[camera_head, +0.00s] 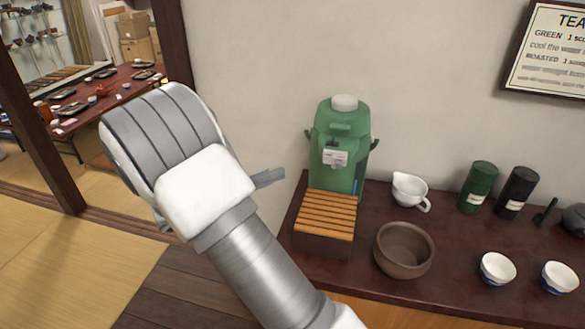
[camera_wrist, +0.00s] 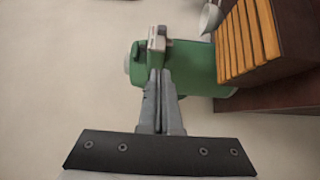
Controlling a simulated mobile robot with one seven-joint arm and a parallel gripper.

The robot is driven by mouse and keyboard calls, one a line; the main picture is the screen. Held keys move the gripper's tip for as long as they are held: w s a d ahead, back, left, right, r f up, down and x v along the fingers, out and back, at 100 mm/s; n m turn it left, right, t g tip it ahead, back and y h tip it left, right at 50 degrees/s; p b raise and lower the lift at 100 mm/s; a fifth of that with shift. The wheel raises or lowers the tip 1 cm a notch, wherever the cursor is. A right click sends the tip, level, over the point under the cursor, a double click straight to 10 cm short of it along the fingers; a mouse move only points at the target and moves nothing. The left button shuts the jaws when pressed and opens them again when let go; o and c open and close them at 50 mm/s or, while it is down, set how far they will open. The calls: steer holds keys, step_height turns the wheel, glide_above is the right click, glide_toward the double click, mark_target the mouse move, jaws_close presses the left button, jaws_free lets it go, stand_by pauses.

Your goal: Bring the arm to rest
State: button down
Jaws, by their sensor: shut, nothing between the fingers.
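My arm rises from the bottom middle of the head view, bent at a large grey and white joint. The tip of my gripper (camera_head: 268,177) shows past that joint, in the air left of the green dispenser (camera_head: 335,150). In the wrist view, the two fingers of my gripper (camera_wrist: 159,85) lie together, shut with nothing between them. The green dispenser (camera_wrist: 195,65) is behind the fingertips there; I cannot tell the exact gap. Most of the gripper is hidden behind my arm in the head view.
The dark counter (camera_head: 450,280) holds a slatted wooden stand (camera_head: 327,215), a brown bowl (camera_head: 403,250), a white pitcher (camera_head: 410,190), green (camera_head: 478,187) and black (camera_head: 516,193) canisters and two cups (camera_head: 497,268). A wooden post (camera_head: 45,130) and tatami (camera_head: 60,260) are left.

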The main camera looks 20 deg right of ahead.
steer(key=shift+s+a, duration=0.15)
steer(key=shift+a, duration=0.5)
steer(key=shift+d, duration=0.1)
steer(key=s+d+r+m+g+y, duration=0.1)
steer(key=s+d+r+g+y, duration=0.15)
steer(key=s+y, duration=0.4)
steer(key=s+d+r+m+g+y, duration=0.1)
steer(key=s+d+r+y, duration=0.2)
steer(key=s, duration=0.7)
steer(key=s+a+r+t+y, duration=0.3)
steer(key=s+a+t+y, duration=0.3)
steer(key=s+y, duration=0.2)
step_height(320, 180, up, 13)
steer(key=p, duration=1.2)
steer(key=shift+w+p, duration=0.15)
steer(key=shift+p, duration=0.25)
